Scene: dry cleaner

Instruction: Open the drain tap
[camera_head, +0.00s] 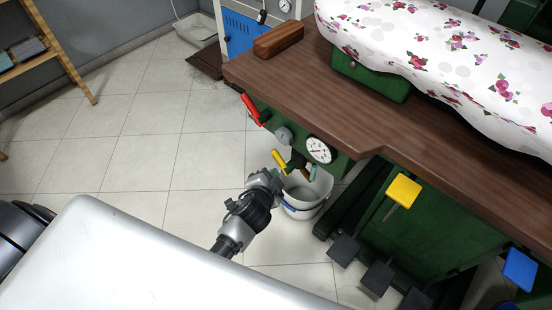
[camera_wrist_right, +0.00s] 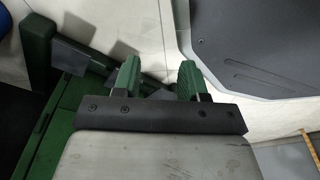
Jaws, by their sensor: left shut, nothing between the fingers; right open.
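The drain tap appears to be the one with the yellow lever (camera_head: 279,161) under the worktop's front edge, in the head view. The lever is tilted, its free end up and to the left of the dark tap body (camera_head: 297,160). My left gripper (camera_head: 277,178) is right below the lever, shut with nothing held; whether it touches the lever I cannot tell. A white bucket (camera_head: 305,209) stands on the floor under the tap, partly behind my gripper. My right gripper (camera_wrist_right: 160,82) is open and empty in the right wrist view, its green fingers apart.
A red lever (camera_head: 252,109), a grey knob (camera_head: 284,135) and a round gauge (camera_head: 320,150) sit near the tap. The brown worktop (camera_head: 375,120) overhangs. Yellow (camera_head: 403,191) and blue (camera_head: 520,268) pads stick out at right.

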